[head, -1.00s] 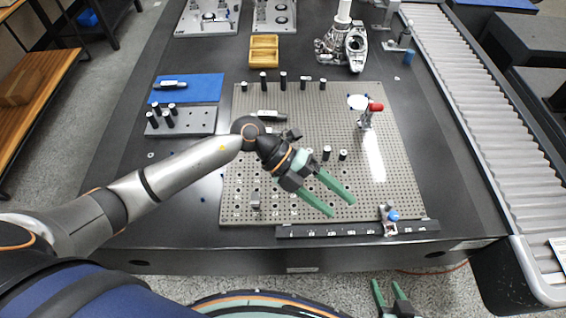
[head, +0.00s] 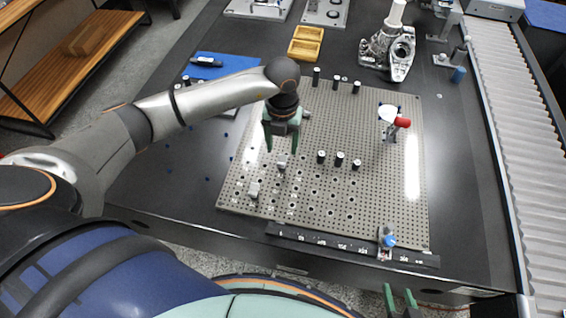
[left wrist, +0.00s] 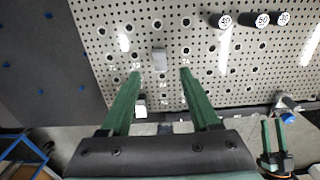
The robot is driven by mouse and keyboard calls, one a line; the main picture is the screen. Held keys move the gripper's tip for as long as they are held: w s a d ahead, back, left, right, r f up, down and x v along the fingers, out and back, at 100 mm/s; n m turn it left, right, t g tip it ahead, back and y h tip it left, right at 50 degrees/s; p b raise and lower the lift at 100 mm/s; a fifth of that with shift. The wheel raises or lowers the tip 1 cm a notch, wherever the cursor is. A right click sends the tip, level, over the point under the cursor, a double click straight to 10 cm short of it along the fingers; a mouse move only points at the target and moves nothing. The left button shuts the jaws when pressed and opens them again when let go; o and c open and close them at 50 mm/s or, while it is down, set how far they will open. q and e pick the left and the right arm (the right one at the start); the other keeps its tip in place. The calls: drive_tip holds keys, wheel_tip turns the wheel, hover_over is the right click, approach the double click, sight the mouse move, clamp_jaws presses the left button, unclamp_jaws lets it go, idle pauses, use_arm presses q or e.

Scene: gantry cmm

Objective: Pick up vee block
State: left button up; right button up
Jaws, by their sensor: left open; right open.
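Two small grey blocks lie on the perforated plate (head: 330,210). One block (head: 282,162) is just below my left gripper (head: 281,149); the other block (head: 254,189) is nearer the front left corner. I cannot tell for sure which is the vee block. My left gripper points down, open and empty, above the first block. In the left wrist view that block (left wrist: 159,62) shows in the gap between the fingertips (left wrist: 160,75), and the other block (left wrist: 140,107) is beside the left finger. My right gripper (head: 400,293) is open and empty off the table's front edge.
Several black cylinders with white tops (head: 340,159) stand right of the gripper. A black scale bar (head: 330,243) runs along the plate's front edge. A yellow tray (head: 306,43) and a blue mat (head: 215,68) are behind.

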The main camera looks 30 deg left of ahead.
sight(282, 162)
use_arm(q)
wheel_tip(282, 162, down, 9)
drive_tip(key=shift+r, duration=0.2)
clamp_jaws()
idle(0.7)
